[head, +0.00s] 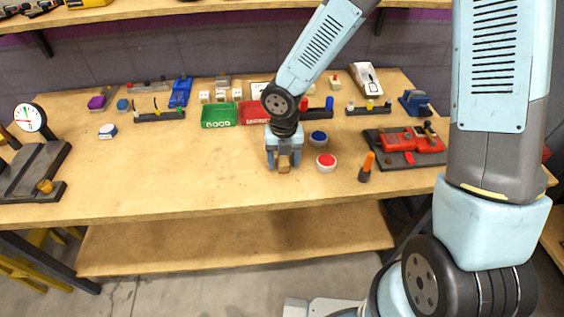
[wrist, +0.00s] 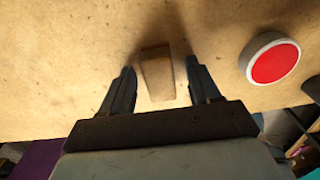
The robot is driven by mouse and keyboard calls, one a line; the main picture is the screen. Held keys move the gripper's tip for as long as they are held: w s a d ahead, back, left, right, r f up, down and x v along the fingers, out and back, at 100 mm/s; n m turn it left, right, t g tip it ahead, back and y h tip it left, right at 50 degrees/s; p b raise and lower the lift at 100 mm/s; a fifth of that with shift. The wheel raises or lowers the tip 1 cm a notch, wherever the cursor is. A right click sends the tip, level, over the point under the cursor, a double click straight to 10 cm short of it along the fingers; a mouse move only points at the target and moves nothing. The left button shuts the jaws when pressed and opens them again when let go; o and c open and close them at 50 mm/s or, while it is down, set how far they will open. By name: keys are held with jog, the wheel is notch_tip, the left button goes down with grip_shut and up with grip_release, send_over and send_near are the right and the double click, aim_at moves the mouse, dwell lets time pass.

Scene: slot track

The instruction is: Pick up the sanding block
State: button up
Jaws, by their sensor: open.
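The sanding block (head: 284,164) is a small tan block on the wooden table, just under my gripper in the head view. In the wrist view the sanding block (wrist: 157,76) lies between my two fingers, with a thin reddish edge at its far end. My gripper (wrist: 160,78) is open, with one finger on each side of the block and a gap showing on both sides. In the head view my gripper (head: 284,165) points down at the table, and its fingers partly hide the block.
A round red button (head: 326,162) stands close to the right of my gripper, with a blue button (head: 318,138) behind it. An orange-handled tool (head: 367,167) stands farther right. Green (head: 219,115) and red (head: 254,112) trays are behind.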

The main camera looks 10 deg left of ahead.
jog(key=shift+c, duration=0.4)
jog(key=c, duration=1)
jog(key=shift+o, duration=0.2)
jog(key=shift+r, duration=0.15)
jog(key=shift+r, duration=0.65)
jog(key=s+d+r, duration=0.9)
jog(key=s+r, duration=0.1)
jog(key=r, duration=0.1)
jog(key=shift+d+r, duration=0.25)
jog(key=shift+d, duration=0.1)
